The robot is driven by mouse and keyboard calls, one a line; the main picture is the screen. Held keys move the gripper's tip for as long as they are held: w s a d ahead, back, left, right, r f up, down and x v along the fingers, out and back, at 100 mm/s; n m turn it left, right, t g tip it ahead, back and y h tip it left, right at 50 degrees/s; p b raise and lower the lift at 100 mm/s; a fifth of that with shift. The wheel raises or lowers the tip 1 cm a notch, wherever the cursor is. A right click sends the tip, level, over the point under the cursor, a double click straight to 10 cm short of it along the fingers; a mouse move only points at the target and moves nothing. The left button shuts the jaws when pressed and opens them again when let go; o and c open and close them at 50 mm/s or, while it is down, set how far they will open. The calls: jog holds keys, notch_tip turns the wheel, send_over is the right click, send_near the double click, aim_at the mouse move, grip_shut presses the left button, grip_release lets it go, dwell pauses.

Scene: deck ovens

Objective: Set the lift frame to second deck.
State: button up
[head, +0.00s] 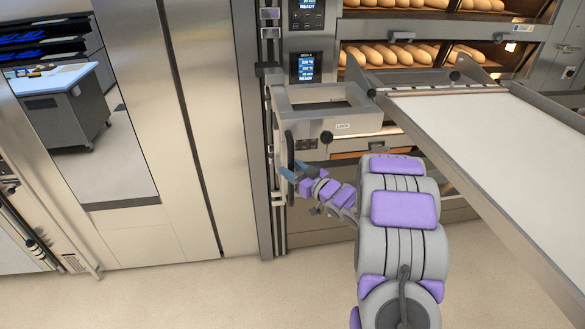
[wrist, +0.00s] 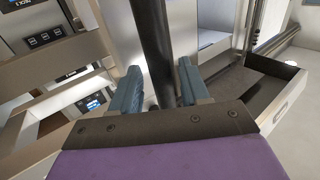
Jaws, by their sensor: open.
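The lift frame (head: 284,97) stands in front of the deck ovens, beside a vertical rail at the left of the ovens. A black upright handle bar (head: 290,150) is on its left side. My gripper (head: 288,172) is at the lower part of this bar. In the wrist view, the black bar (wrist: 154,45) runs down between the two blue fingers of my gripper (wrist: 158,88). The fingers are open, with a gap showing around the bar. A black knob (head: 326,137) sits below a small label that seems to read LOCK (head: 342,126).
A long white loader bed (head: 480,130) extends toward me on the right. Loaves (head: 390,54) fill the lit oven decks behind. A control panel (head: 305,68) shows READY. Steel panels (head: 210,120) stand at left. The floor (head: 200,290) in front is clear.

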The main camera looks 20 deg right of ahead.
jog(key=shift+w+a, duration=0.25)
jog(key=shift+w, duration=0.15)
jog(key=shift+d, duration=0.35)
jog(key=c, duration=0.3)
jog(key=shift+a, duration=0.35)
jog(key=c, duration=0.5)
jog(key=shift+d, duration=0.1)
grip_shut()
